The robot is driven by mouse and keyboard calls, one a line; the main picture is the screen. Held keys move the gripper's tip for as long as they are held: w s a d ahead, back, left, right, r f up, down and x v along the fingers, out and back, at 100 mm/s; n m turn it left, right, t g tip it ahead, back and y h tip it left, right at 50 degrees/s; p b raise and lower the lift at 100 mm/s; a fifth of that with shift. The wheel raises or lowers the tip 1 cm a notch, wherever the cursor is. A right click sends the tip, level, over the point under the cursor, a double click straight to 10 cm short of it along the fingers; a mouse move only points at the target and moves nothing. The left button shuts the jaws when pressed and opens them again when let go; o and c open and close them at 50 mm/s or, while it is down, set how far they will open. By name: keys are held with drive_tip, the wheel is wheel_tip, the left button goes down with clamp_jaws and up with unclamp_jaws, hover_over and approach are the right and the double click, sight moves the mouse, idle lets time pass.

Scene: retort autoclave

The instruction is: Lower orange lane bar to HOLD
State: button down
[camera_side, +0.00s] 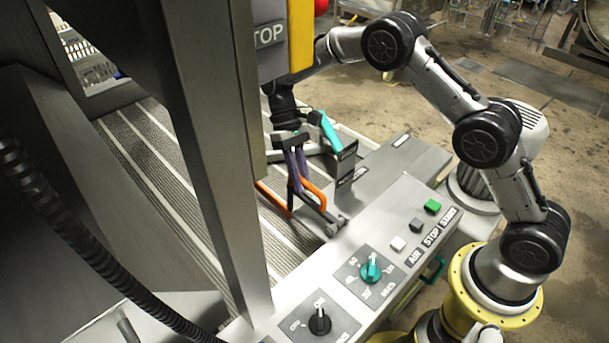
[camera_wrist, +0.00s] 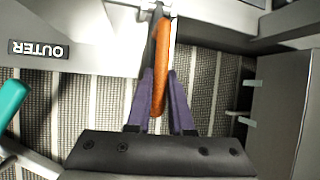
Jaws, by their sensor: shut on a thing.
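The orange lane bar (camera_side: 316,195) sits low beside the grey housing at the end of the ribbed conveyor, partly hidden by my fingers and the dark post. My gripper (camera_side: 297,184) points down with its purple fingers around the bar. In the wrist view the orange bar (camera_wrist: 161,60) runs up the picture between the two purple fingertips of my gripper (camera_wrist: 161,78), which are shut on it. Its far end meets a metal bracket at the top edge. I cannot read a HOLD mark in either view.
A teal bar (camera_side: 329,131) stands close behind my gripper; it also shows at the left of the wrist view (camera_wrist: 12,100). A control panel with knobs (camera_side: 370,271) lies in front. A dark post (camera_side: 207,150) blocks part of the side view.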

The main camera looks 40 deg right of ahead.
drive_tip(key=shift+w+f+g, duration=0.25)
drive_tip(key=shift+f+g, duration=0.15)
drive_tip(key=shift+f, duration=0.1)
drive_tip(key=c, duration=0.8)
unclamp_jaws()
drive_tip(key=v, duration=1.2)
